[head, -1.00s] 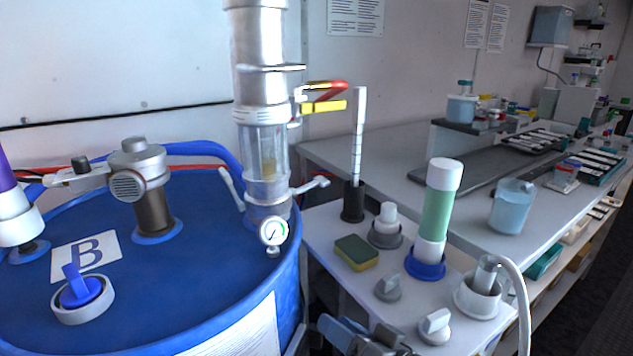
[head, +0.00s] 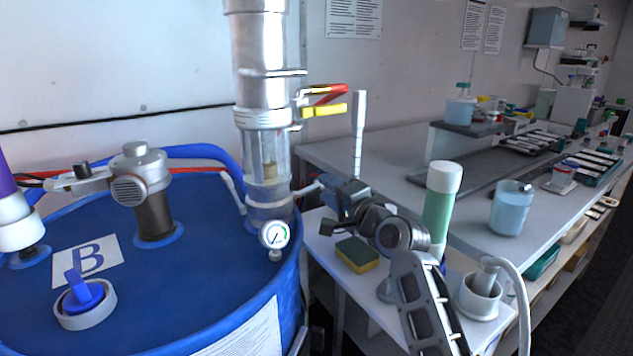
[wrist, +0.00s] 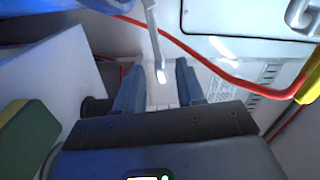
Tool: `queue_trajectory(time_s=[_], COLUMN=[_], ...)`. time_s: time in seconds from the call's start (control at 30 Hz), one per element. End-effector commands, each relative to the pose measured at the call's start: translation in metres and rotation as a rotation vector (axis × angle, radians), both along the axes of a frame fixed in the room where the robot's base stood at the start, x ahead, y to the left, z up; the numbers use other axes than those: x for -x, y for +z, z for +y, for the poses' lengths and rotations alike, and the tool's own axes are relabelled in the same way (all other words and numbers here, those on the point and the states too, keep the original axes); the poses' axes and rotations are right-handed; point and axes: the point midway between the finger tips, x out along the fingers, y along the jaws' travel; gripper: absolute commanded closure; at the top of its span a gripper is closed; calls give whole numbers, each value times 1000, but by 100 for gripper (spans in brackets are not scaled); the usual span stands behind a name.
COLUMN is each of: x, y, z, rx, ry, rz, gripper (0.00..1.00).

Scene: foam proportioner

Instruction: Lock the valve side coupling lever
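The clear cylinder on blue drum B ends in a metal coupling (head: 268,212) with two levers. The left lever (head: 232,193) slants up and outward, apart from the body. The right lever (head: 307,189), on the same side as the valve handles, sticks outward toward my gripper (head: 334,200). In the wrist view this lever (wrist: 154,40) hangs from the top, its pale tip between my gripper's fingertips (wrist: 158,78). The fingers are apart, with gaps on both sides of the tip. I see no grip on it.
A red valve handle (head: 328,95) and a yellow one (head: 324,109) stick out above. A pressure gauge (head: 274,235) sits on the coupling's front. A sponge (head: 357,254) and a green-bodied bottle (head: 438,205) stand close to my arm on the side table.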

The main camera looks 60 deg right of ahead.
Motion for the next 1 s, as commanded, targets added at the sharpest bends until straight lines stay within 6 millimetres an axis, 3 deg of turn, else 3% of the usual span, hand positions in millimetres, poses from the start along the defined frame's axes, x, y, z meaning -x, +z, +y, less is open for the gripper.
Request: queue_trajectory(time_s=[0.3,0.7,1.0], x=[-41,-49,-49], y=[1,0,0], z=[-20,-23,-23], rx=[1,3,2], ry=[0,0,0], rz=[0,1,1], gripper=[62,62,88])
